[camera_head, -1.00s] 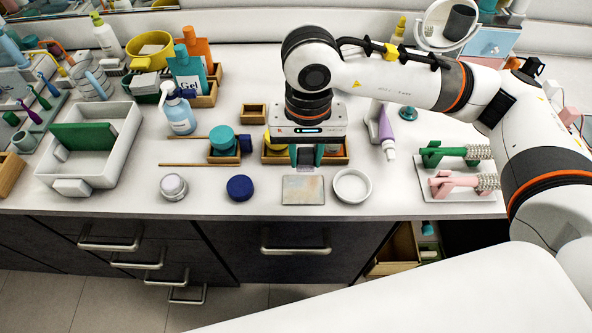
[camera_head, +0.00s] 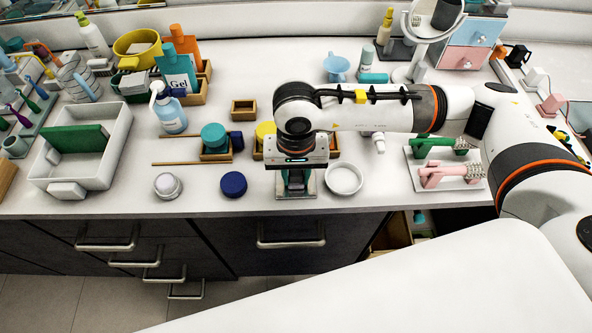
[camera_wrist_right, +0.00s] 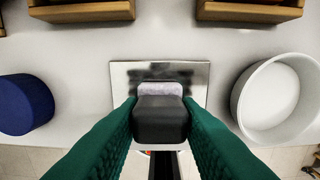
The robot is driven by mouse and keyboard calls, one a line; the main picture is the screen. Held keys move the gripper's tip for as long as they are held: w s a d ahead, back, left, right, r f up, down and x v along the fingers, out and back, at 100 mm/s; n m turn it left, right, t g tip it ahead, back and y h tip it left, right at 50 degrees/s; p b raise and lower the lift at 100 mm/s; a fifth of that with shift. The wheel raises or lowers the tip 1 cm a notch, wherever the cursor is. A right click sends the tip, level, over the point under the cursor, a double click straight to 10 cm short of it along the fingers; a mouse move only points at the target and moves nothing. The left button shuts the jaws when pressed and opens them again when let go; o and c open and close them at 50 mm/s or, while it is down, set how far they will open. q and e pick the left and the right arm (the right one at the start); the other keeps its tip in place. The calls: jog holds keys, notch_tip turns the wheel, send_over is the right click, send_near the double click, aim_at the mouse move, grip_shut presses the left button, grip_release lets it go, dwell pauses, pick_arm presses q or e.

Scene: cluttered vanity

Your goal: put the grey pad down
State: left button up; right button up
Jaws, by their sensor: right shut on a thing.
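My right gripper (camera_head: 295,183) points down over a shiny square plate (camera_head: 312,187) near the counter's front edge. In the right wrist view its green fingers close on the sides of the grey pad (camera_wrist_right: 160,122), a dark block with a pale lilac end. The plate (camera_wrist_right: 128,76) lies below the pad and sticks out around it. I cannot tell whether the pad touches the plate. In the head view the pad is mostly hidden by the gripper. My left gripper is not in view.
A white round dish (camera_head: 344,179) stands close right of the plate. A dark blue round container (camera_head: 233,184) and a white-lidded jar (camera_head: 167,185) stand to the left. Wooden boxes (camera_wrist_right: 82,10) lie behind. A tray of pink and green tools (camera_head: 444,182) is farther right.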

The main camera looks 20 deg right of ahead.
aim_at(296, 173)
jog(key=shift+f, duration=0.1)
jog(key=o, duration=0.9)
jog(key=shift+o, duration=0.2)
jog(key=shift+r, duration=0.3)
notch_tip(296, 173, up, 12)
jog(key=b, duration=0.2)
jog(key=shift+f, duration=0.15)
